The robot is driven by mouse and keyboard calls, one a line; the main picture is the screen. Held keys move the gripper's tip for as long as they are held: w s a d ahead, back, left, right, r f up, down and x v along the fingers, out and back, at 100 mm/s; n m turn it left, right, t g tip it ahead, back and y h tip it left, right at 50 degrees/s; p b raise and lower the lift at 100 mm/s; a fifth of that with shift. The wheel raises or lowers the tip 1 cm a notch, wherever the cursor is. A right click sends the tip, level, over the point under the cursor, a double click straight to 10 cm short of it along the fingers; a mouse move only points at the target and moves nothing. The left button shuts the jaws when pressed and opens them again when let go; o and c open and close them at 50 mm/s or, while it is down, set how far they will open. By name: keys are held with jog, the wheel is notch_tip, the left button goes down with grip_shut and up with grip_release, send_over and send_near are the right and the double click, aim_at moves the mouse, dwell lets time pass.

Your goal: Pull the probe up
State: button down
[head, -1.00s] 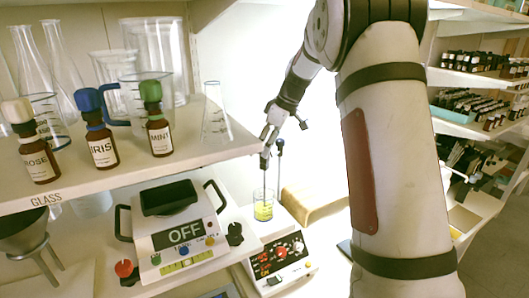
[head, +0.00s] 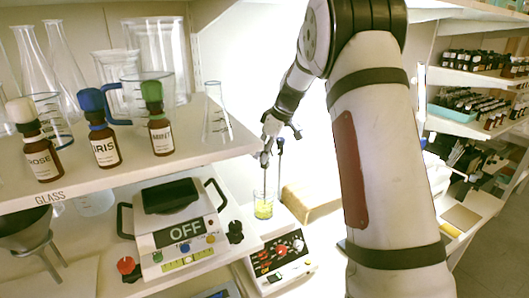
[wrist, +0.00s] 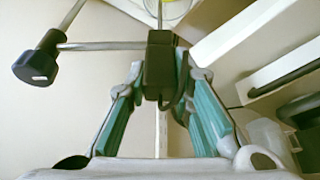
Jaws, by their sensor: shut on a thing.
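The probe has a black handle (wrist: 160,68) with a thin metal rod below it. In the head view its rod (head: 264,180) runs down to a glass beaker (head: 264,208) with yellow liquid. Whether the tip is in the liquid is too small to tell. My gripper (head: 267,147) is at the probe's top, above the beaker. In the wrist view my gripper (wrist: 160,75) has its teal-padded fingers closed around the handle. The beaker shows only partly at the top edge there.
A stand rod with a dark knob (head: 280,144) is close beside the probe. The beaker stands on a device with red displays (head: 275,262). A device reading OFF (head: 180,225) is to the left, below a shelf of labelled bottles (head: 102,145) and glassware.

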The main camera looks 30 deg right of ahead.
notch_tip(320, 180, up, 10)
jog(key=shift+w+r, duration=0.1)
jog(key=c, duration=1.4)
grip_release()
jog(key=shift+s+d+r, duration=0.1)
jog(key=shift+s+r, duration=0.1)
jog(key=shift+r, duration=0.1)
jog(key=s+d+r, duration=0.2)
jog(key=s+d, duration=0.5)
jog(key=s, duration=0.3)
jog(key=shift+s, duration=0.4)
